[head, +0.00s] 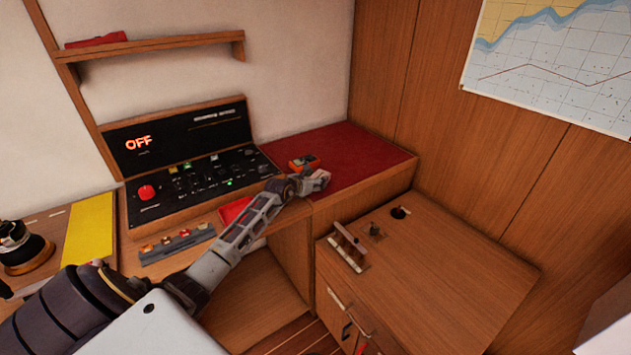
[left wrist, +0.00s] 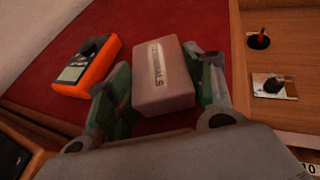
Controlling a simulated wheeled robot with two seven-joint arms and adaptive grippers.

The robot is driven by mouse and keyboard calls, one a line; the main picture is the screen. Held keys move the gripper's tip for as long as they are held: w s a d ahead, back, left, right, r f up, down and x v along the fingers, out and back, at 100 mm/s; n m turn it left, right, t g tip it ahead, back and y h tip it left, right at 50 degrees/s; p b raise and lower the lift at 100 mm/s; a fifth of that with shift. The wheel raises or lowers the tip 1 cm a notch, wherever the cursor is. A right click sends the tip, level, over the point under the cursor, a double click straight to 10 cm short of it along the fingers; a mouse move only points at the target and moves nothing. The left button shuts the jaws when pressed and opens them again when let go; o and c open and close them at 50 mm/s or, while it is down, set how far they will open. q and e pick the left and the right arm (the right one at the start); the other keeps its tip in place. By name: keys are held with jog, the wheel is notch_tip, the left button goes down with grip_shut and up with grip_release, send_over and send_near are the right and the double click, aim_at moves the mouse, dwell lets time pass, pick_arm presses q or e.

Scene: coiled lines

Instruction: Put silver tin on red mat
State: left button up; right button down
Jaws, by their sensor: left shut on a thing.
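The silver tin (left wrist: 162,80), a pale grey box with a lettered label on top, is between the green-sided fingers of my left gripper (left wrist: 165,105) in the left wrist view. The gripper is shut on it. In the head view my left gripper (head: 308,184) holds the tin (head: 323,177) at the front edge of the red mat (head: 355,155). The mat also fills the background in the left wrist view (left wrist: 140,25). I cannot tell whether the tin touches the mat. My right gripper is not in view.
An orange meter (head: 304,162) lies on the mat left of the tin; it also shows in the left wrist view (left wrist: 88,68). The mat's right part is clear. A black switch panel (head: 190,165) stands to the left. A wooden cabinet with levers (head: 348,245) is front right.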

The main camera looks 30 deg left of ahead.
pick_arm(q)
jog(key=shift+f, duration=0.1)
jog(key=o, duration=1.1)
jog(key=shift+r, duration=0.2)
jog(key=shift+v, duration=6)
jog(key=shift+f, duration=0.1)
jog(key=shift+d, duration=0.1)
